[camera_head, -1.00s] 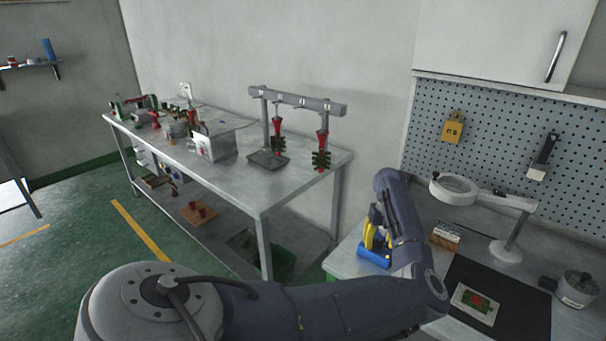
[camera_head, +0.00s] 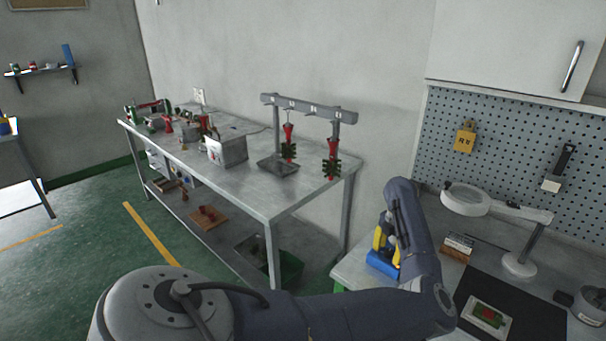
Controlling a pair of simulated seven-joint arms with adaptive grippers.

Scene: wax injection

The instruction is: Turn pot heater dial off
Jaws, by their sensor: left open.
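A round metal pot (camera_head: 590,306) with a dark lid stands at the right edge on the near workbench, cut off by the frame. No heater dial can be made out on it. My left arm comes in from the bottom left and bends up over the near workbench. My left gripper (camera_head: 391,229) is mostly hidden behind its own forearm, beside a blue and yellow tool (camera_head: 382,262), well left of the pot; it is open. I cannot tell if it touches the tool. My right gripper is not in view.
A magnifier lamp (camera_head: 466,200), a black mat (camera_head: 545,325) and a small framed piece (camera_head: 487,316) are on the near bench. A long metal bench (camera_head: 265,205) behind holds a rack (camera_head: 310,108), a white box (camera_head: 227,149) and several small devices. Green floor is open at left.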

